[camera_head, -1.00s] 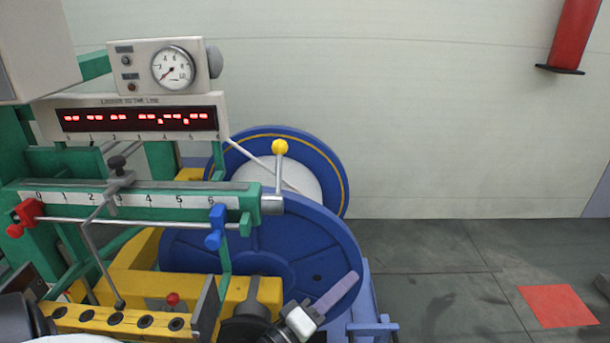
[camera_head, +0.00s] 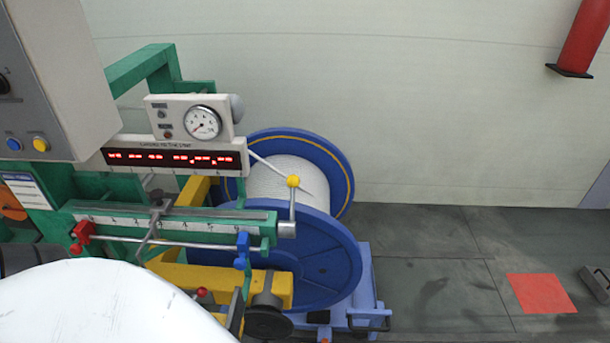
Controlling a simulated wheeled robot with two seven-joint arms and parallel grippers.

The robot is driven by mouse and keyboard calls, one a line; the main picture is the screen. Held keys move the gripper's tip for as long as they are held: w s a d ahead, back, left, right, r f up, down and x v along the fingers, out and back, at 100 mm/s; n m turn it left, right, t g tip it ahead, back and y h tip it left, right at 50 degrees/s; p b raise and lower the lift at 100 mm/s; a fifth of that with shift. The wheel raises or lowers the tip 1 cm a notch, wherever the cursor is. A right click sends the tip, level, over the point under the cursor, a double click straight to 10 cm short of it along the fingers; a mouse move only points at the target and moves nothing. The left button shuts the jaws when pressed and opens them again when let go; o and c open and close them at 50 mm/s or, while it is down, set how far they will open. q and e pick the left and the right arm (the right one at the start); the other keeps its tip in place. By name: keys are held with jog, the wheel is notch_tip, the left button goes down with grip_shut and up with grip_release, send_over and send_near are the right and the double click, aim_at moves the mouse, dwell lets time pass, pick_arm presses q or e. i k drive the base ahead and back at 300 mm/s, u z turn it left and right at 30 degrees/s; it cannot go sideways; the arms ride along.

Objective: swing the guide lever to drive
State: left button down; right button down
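A lever with a yellow ball knob (camera_head: 293,182) stands upright at the right end of the green rail (camera_head: 170,214), beside a grey shaft end. Which control is the guide lever is not labelled legibly. A second small lever with a red knob (camera_head: 201,292) rises from the yellow frame, partly hidden by a large white curved shape, probably my own arm, at the lower left. Neither of my gripper's fingertips shows. The slotted yellow plate is hidden behind the white shape.
A grey control box (camera_head: 62,80) with blue and yellow buttons hangs at the upper left. A dial gauge (camera_head: 203,123) sits above the red digital display (camera_head: 172,159). Blue reels (camera_head: 330,260) stand behind the rail.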

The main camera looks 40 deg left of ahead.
aim_at(286, 229)
jog(key=u, duration=0.5)
jog(key=k, duration=1.2)
jog(key=z, duration=0.05)
jog(key=i, duration=0.9)
jog(key=u, duration=0.65)
jog(key=i, duration=0.65)
jog(key=u, duration=0.75)
